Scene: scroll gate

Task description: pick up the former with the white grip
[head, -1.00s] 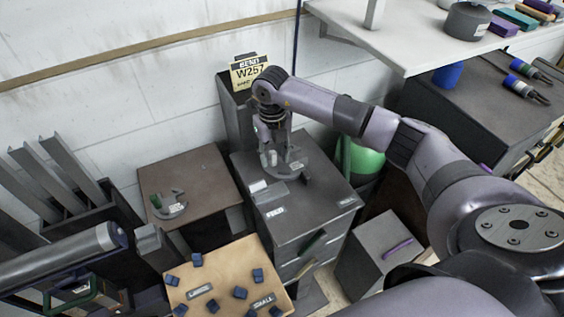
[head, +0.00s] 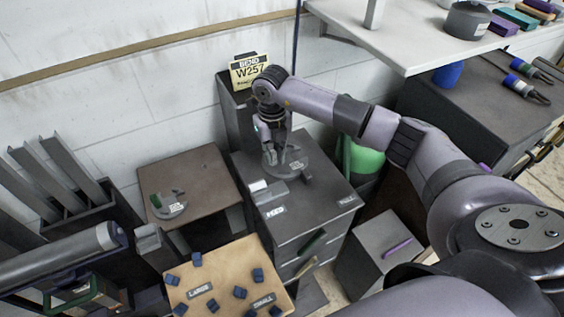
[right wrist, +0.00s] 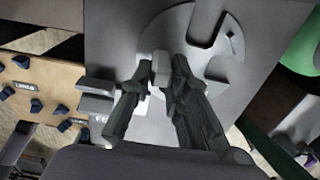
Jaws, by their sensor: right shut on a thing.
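The former with the white grip is a flat grey disc with a cut-out (head: 293,167); it lies on the grey cabinet top in the head view. It also shows large in the right wrist view (right wrist: 209,27). My right gripper (head: 270,155) points down over its left side, shut on the pale grip. In the right wrist view the fingers (right wrist: 161,72) close on the grip from both sides, hiding part of it. A second former (head: 174,207), with a green grip, lies on the brown table to the left.
A small grey block (head: 268,191) and a label sit on the cabinet top (head: 300,215) in front of the former. A yellow sign (head: 248,70) stands behind. A tan board (head: 222,268) with several blue pieces is at front. A white shelf (head: 420,40) overhangs at right.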

